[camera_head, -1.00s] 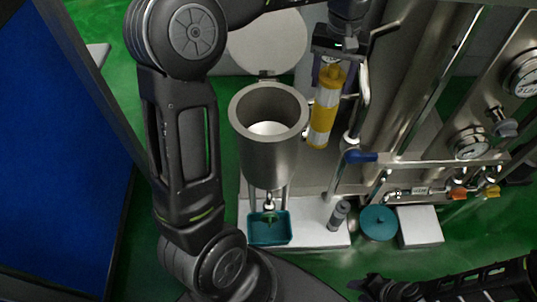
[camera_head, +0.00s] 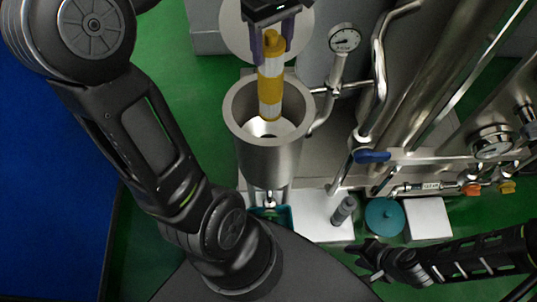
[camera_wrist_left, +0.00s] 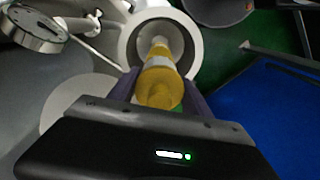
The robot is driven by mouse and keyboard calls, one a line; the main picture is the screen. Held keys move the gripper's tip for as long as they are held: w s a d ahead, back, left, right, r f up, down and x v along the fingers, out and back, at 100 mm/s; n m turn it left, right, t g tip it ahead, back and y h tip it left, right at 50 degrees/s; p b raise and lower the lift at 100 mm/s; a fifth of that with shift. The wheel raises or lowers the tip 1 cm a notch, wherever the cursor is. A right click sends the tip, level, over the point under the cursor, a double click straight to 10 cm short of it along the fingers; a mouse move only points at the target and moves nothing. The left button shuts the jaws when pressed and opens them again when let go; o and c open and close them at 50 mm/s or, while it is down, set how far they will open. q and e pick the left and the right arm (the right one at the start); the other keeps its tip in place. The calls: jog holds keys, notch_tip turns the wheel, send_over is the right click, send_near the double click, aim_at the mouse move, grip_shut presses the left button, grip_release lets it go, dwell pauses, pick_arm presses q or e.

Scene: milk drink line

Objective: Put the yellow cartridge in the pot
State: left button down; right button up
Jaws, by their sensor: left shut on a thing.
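The yellow cartridge (camera_head: 270,82), with white bands, hangs upright from my left gripper (camera_head: 273,42), which is shut on its top end. In the head view its lower end overlaps the mouth of the steel pot (camera_head: 268,155). The wrist view also shows the cartridge (camera_wrist_left: 159,85) pointing into the round opening of the pot (camera_wrist_left: 128,45). I cannot tell exactly how deep the lower end is. The pot's lid (camera_head: 236,35) is open behind it. My right gripper (camera_head: 368,262) is at the lower right, away from the pot; its fingers are too small to read.
A pressure gauge (camera_head: 344,38) and steel pipes (camera_head: 380,75) stand close right of the pot. A teal tray (camera_head: 283,215) lies below the pot. A grey cylinder (camera_head: 344,208), a teal round lid (camera_head: 383,215) and a white block (camera_head: 427,219) are further right.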

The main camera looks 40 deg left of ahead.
aim_at(269, 77)
pick_arm(q)
jog(key=f+b, duration=0.2)
jog(key=f, duration=0.1)
jog(key=f+b, duration=0.2)
jog(key=f, duration=0.1)
jog(key=f+b, duration=0.2)
jog(key=f, duration=0.1)
jog(key=shift+s+a+f, duration=0.1)
jog(key=shift+a+f, duration=0.2)
jog(key=shift+f, duration=0.1)
jog(key=shift+r, duration=0.1)
notch_tip(269, 77, down, 14)
jog(key=shift+r+b, duration=0.2)
jog(key=shift+b, duration=0.3)
jog(key=shift+f, duration=2.25)
